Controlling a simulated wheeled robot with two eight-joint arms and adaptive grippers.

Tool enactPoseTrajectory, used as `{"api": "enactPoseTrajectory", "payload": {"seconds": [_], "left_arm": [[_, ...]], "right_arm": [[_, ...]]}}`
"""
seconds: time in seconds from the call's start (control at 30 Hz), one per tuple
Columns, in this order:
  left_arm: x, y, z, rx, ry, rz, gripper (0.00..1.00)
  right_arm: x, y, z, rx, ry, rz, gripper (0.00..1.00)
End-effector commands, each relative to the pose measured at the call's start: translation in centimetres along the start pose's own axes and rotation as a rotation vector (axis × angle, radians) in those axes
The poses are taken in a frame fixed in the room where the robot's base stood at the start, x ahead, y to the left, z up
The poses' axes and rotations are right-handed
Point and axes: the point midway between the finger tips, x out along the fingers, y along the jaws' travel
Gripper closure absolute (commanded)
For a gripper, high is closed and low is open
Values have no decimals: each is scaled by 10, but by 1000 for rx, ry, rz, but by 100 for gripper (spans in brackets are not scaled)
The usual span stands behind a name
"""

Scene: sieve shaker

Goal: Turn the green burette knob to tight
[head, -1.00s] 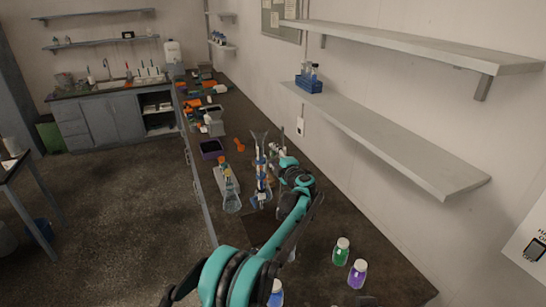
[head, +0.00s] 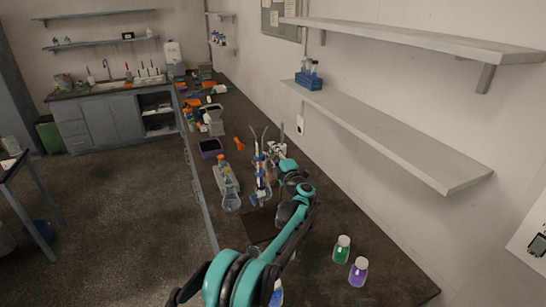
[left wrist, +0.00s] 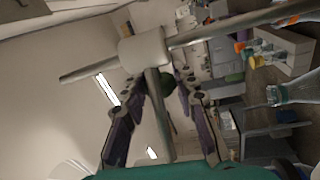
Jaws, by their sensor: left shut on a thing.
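My left gripper (left wrist: 162,84) has its two fingers closed in on a dark green knob (left wrist: 169,83). The knob shows only as a small patch, partly hidden behind a pale rod and a pale clamp block (left wrist: 146,46). In the head view my left arm reaches up to the burette stand (head: 259,165) on the bench; the gripper and knob are too small and hidden there to make out. I cannot read the knob's turn. My right gripper is not in view.
A clear flask (head: 231,200) stands left of the burette stand. A green-filled bottle (head: 341,250) and a purple-filled bottle (head: 358,273) stand at the near right. An orange item (head: 239,144) and a purple-rimmed container (head: 211,148) lie beyond. A shelf (head: 390,135) overhangs the right side.

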Motion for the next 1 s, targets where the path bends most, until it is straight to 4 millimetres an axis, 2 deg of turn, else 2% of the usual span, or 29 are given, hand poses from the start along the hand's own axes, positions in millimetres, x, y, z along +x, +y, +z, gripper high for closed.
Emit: {"api": "enactPoseTrajectory", "payload": {"seconds": [0.03, 0.2, 0.57, 0.6, 0.67, 1.0], "left_arm": [[0, -6, 0, 1, 6, 37, 100], [0, -3, 0, -1, 17, 136, 100], [-1, -1, 1, -4, 18, 158, 100], [-1, -1, 1, -4, 18, 158, 66], [-1, -1, 1, -4, 18, 158, 50], [-2, -1, 1, -3, 18, 158, 50]], "right_arm": [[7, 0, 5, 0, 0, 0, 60], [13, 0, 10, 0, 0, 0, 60], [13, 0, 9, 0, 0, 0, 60], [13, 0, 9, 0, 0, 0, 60], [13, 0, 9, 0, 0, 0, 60], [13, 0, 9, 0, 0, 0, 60]]}}
